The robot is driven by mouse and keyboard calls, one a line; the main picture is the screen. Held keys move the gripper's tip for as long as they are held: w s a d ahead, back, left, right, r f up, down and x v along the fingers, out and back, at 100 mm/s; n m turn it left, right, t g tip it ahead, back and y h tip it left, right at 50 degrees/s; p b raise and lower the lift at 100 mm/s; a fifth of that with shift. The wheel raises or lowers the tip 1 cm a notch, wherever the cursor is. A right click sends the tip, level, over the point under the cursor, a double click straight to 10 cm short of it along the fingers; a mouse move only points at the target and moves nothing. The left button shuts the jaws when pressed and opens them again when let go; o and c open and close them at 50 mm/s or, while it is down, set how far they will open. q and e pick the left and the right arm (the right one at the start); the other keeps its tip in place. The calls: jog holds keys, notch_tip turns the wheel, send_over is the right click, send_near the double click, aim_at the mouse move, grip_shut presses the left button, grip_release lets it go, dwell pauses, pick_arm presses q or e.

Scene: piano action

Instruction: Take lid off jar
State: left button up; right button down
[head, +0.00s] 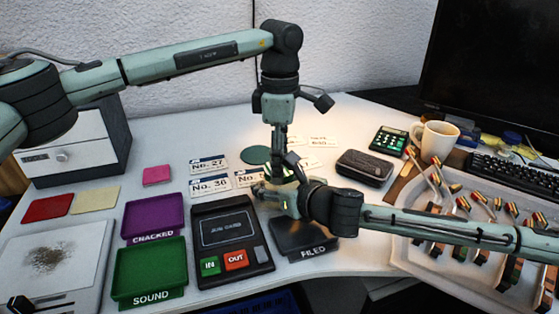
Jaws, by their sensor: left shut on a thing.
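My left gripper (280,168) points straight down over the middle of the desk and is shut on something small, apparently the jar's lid. My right gripper (268,192) reaches in sideways from the right, low over the desk, just below my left gripper. A small yellow-green bit of what looks like the jar (284,177) shows between the two grippers. The grippers hide most of the jar and lid, so I cannot tell whether they touch each other. Whether the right fingers are closed on the jar is also hidden.
A dark green disc (256,155) lies behind the grippers. White number cards (209,185), a black case (364,168) and a dark FILED tray (290,246) surround them. A mug (437,140) and a white tray of piano parts (410,254) stand right. Purple (153,217) and green (151,267) trays lie left.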

pick_arm(q)
jog(key=o, duration=1.3)
notch_tip(320, 180, up, 4)
jog(key=shift+d+r, duration=0.1)
jog(key=shift+r, duration=0.15)
pick_arm(e)
jog(key=shift+f, duration=0.1)
pick_arm(q)
jog(key=shift+r, duration=0.15)
jog(key=shift+c, duration=0.5)
jog(key=r+m, duration=0.1)
jog(key=m, duration=0.2)
jog(key=shift+r+m, duration=0.2)
jog(key=shift+m, duration=0.1)
jog(key=m, duration=0.1)
jog(key=r+m, duration=0.1)
jog(key=m, duration=0.2)
jog(key=shift+r+m, duration=0.3)
jog(key=shift+m, duration=0.1)
jog(key=shift+f, duration=3.9)
